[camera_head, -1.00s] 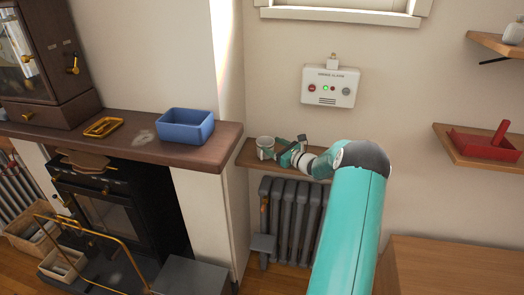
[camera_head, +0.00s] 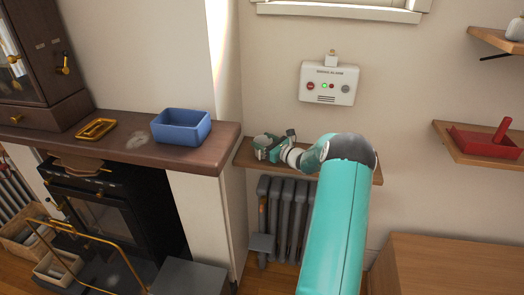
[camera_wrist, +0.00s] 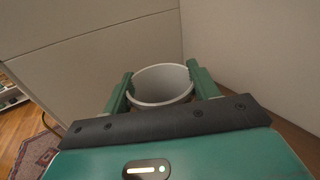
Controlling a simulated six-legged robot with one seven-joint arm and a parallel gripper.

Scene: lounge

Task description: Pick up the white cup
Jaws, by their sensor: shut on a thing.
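The white cup (camera_wrist: 161,84) shows in the wrist view as a round, open-topped rim between the two green fingers of my gripper (camera_wrist: 160,85). The fingers stand on either side of the cup and are shut on it. In the head view my gripper (camera_head: 266,146) is at the left end of the small wooden shelf (camera_head: 312,168) above the radiator. The cup is mostly hidden behind the gripper there. I cannot tell whether the cup still touches the shelf.
A blue bin (camera_head: 181,126) and a golden tray (camera_head: 96,129) sit on the mantel (camera_head: 170,153) left of the shelf. The chimney wall stands close to the gripper's left. A grey radiator (camera_head: 287,207) is below, and an alarm box (camera_head: 328,83) hangs above.

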